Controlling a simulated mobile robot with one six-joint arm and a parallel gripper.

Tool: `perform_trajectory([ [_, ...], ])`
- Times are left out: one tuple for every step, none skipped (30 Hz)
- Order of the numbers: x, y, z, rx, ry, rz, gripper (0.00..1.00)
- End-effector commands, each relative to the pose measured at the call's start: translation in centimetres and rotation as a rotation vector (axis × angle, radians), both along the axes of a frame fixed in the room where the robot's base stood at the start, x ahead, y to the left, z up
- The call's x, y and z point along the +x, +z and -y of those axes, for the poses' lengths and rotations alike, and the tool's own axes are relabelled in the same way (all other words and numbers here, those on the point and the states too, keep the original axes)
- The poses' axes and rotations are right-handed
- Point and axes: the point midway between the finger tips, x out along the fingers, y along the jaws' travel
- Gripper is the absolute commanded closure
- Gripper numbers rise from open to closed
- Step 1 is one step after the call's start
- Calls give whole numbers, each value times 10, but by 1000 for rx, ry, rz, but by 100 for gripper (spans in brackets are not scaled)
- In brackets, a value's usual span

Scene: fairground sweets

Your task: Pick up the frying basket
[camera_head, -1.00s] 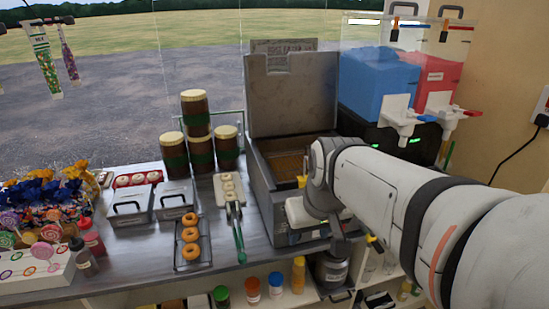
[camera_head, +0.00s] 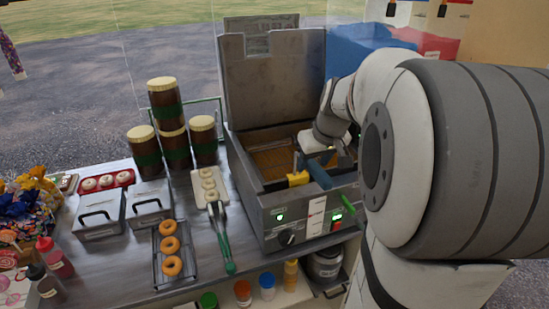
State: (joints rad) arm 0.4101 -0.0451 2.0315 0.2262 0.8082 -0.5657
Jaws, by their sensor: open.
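The open metal fryer (camera_head: 262,214) stands on the counter with its lid (camera_head: 272,85) raised and brownish oil (camera_head: 270,160) inside. A yellow handle (camera_head: 298,179) shows at the fryer's front rim and looks like the frying basket's handle. The basket's body is mostly hidden in the fryer. My gripper (camera_head: 312,168) is open over the right part of the fryer, just right of the yellow handle. Its fingers are small and partly merged with dark blue-grey parts there. I cannot tell whether it touches the handle.
My arm covers the right side. Blue and red drink tanks (camera_head: 368,50) stand behind right.

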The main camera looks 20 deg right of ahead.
Motion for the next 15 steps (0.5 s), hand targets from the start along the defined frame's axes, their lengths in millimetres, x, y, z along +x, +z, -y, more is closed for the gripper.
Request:
perform_trajectory([
  [2,-5,-2,2,2,-6,51],
  [4,-10,-2,2,2,-5,51],
  [6,-16,-3,3,2,-5,51],
  [8,-20,-4,3,2,-6,51],
  [10,-25,-3,2,2,-5,51],
  [12,-29,-3,2,2,-4,51],
  [13,-32,-3,1,2,-4,51],
  [14,-35,-3,1,2,-3,51],
  [15,-37,-3,1,2,-3,51],
  [15,-38,-4,0,1,-3,51],
  [15,-39,-4,0,1,-2,51],
  [16,-39,-4,0,1,-2,51],
  [16,-39,-4,1,1,-1,51],
  [16,-39,-4,0,2,-1,51],
  [16,-39,-4,0,2,-1,51],
])
